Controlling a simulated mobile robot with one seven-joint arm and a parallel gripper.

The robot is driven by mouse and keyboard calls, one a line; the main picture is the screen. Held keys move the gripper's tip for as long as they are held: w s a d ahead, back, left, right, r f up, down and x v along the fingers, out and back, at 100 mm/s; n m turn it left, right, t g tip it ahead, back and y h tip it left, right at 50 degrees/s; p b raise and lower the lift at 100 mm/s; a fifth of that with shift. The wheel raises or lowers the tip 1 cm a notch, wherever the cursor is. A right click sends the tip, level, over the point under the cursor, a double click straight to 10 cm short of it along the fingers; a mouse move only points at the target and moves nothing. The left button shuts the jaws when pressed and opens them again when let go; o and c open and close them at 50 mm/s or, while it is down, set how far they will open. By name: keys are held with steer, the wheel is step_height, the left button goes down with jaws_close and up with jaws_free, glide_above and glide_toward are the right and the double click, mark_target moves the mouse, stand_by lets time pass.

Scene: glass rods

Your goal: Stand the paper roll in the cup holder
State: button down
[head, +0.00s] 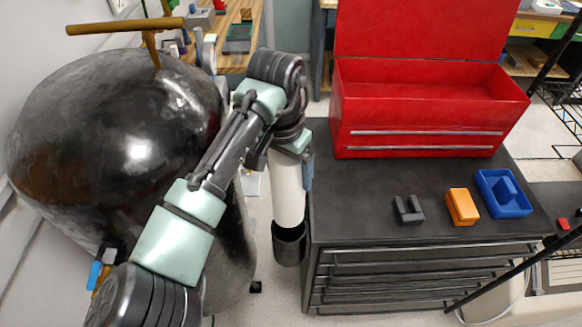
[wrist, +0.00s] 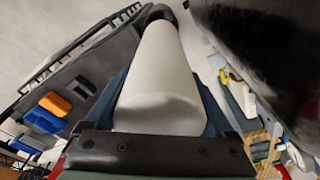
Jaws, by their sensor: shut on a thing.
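The paper roll (head: 287,192) is a white cylinder, nearly upright in the head view. My gripper (head: 291,168) is shut on its upper part; a bluish finger shows at its right side. The cup holder (head: 289,248) is a dark round cup beside the left side of the black cabinet. The roll's lower end is at the cup's mouth and seems to be inside its rim; how deep is hidden. In the wrist view the roll (wrist: 160,72) runs away between my fingers (wrist: 160,112) to the dark cup (wrist: 166,12) at its far end.
The black cabinet (head: 400,232) carries an open red toolbox (head: 430,140), a dark slotted block (head: 408,210), an orange block (head: 462,206) and a blue tray (head: 521,208). A big black glossy tank (head: 110,130) stands close on the left. A narrow floor gap separates tank and cabinet.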

steer(key=shift+f+b, duration=4.15)
steer(key=shift+f, duration=3.3)
jaws_free()
steer(key=shift+s, duration=0.1)
steer(key=r, duration=0.4)
steer(key=s+r, duration=0.1)
steer(key=r, duration=0.3)
steer(key=a+r+b, duration=0.1)
steer(key=r, duration=0.4)
steer(key=shift+s, duration=0.15)
